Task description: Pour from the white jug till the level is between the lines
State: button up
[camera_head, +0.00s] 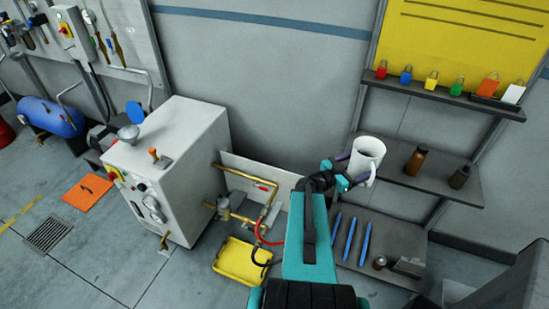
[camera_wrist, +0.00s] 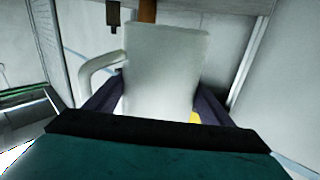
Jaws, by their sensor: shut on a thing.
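A white machine (camera_head: 180,165) stands on the floor at the left, with a small funnel-like cup (camera_head: 128,132) on top. I cannot make out level lines or any liquid.
Padlocks (camera_head: 431,80) line the upper shelf. Blue rods (camera_head: 350,238) lie on the lower shelf. Brass pipes (camera_head: 262,205) and a yellow tray (camera_head: 240,262) are beside the machine.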

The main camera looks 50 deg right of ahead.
jog(key=w+a+r+n+t+b, duration=0.1)
jog(key=w+a+r+n+t, duration=0.15)
jog(key=w+a, duration=0.6)
jog(key=w+a+r+n+t+h, duration=0.1)
jog(key=w+a+t, duration=0.35)
jog(key=w, duration=0.75)
jog(key=w+a+r+n+t+b, duration=0.1)
jog(key=w+a+n, duration=0.1)
jog(key=w+a, duration=0.75)
jog(key=w+a+r+n+t+y, duration=0.1)
jog(key=w+a, duration=0.3)
jog(key=a, duration=0.8)
jog(key=w+a+r+n+t+y+b, duration=0.1)
jog(key=w+a+t, duration=0.3)
jog(key=a, duration=0.8)
jog(key=w+a+r+n+t+y+b, duration=0.1)
jog(key=w+a+n+t, duration=0.2)
jog(key=a, duration=0.9)
jog(key=shift+w+r+y, duration=0.4)
jog(key=shift+w, duration=0.3)
jog(key=shift+a+n+t, duration=0.3)
jog(key=shift+a+n, duration=0.05)
jog(key=shift+a, duration=0.45)
jog(key=shift+c, duration=0.2)
jog(key=shift+r, duration=0.1)
jog(key=shift+s, duration=0.2)
